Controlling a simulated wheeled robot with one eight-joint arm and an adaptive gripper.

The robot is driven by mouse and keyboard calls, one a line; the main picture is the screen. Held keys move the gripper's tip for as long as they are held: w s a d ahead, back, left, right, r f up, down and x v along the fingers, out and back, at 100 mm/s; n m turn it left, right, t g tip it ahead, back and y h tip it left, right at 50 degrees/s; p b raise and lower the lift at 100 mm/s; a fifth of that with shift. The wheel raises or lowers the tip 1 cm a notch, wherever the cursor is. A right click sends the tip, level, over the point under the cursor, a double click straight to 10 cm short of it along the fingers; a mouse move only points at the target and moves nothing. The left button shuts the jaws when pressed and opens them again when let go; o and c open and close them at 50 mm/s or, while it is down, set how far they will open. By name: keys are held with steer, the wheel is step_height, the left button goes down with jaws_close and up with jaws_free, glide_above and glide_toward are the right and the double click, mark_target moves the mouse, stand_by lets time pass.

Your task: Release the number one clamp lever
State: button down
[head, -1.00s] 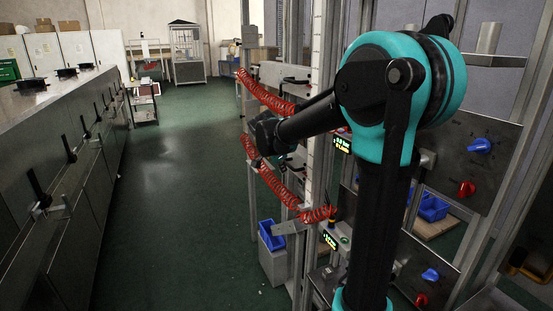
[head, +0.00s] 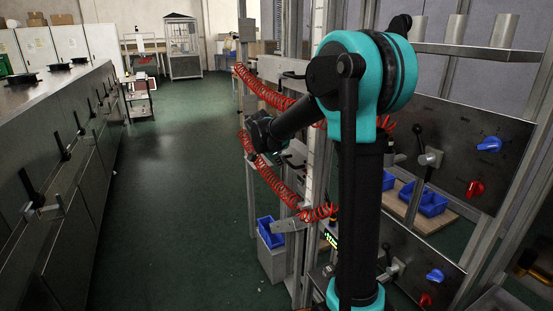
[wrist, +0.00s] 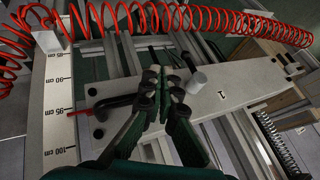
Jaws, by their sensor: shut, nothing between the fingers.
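In the wrist view, a pale plate marked "1" (wrist: 221,95) runs across the frame beneath my gripper (wrist: 165,80). A thin black lever with a red end (wrist: 90,111) lies over the plate's left part, beside the 95 cm mark. It passes to the left of my fingers, and its inner end is partly hidden by them. I cannot tell whether they touch it. A short grey cylinder (wrist: 196,82) stands just right of the fingertips. My gripper is shut and empty. In the head view, my gripper (head: 258,136) is small and dark near the upright frame.
Red coiled hoses (head: 270,95) hang around the frame, and one (wrist: 200,20) crosses the top of the wrist view. A steel cabinet (head: 70,200) with several black levers stands at left. A panel with knobs (head: 455,165) is at right. Green floor (head: 180,190) is clear between.

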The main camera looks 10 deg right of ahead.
steer(key=w+d+f, duration=0.1)
steer(key=w+f, duration=0.3)
steer(key=w, duration=0.2)
steer(key=shift+w, duration=0.3)
steer(key=shift+w+f+m+t+y, duration=0.1)
steer(key=shift+f+m+t+y, duration=0.1)
steer(key=shift+t, duration=0.4)
steer(key=shift+w+f+m+t+y, duration=0.1)
steer(key=shift+f+t, duration=0.05)
steer(key=shift+t, duration=0.45)
steer(key=t, duration=0.2)
steer(key=w+m+t, duration=0.1)
steer(key=t, duration=0.1)
steer(key=w+m+t, duration=0.1)
steer(key=t, duration=0.1)
steer(key=shift+a+f+y, duration=0.3)
steer(key=shift+f, duration=0.1)
steer(key=shift+w+a, duration=0.15)
steer(key=shift+w, duration=0.15)
stand_by(0.5)
stand_by(1.2)
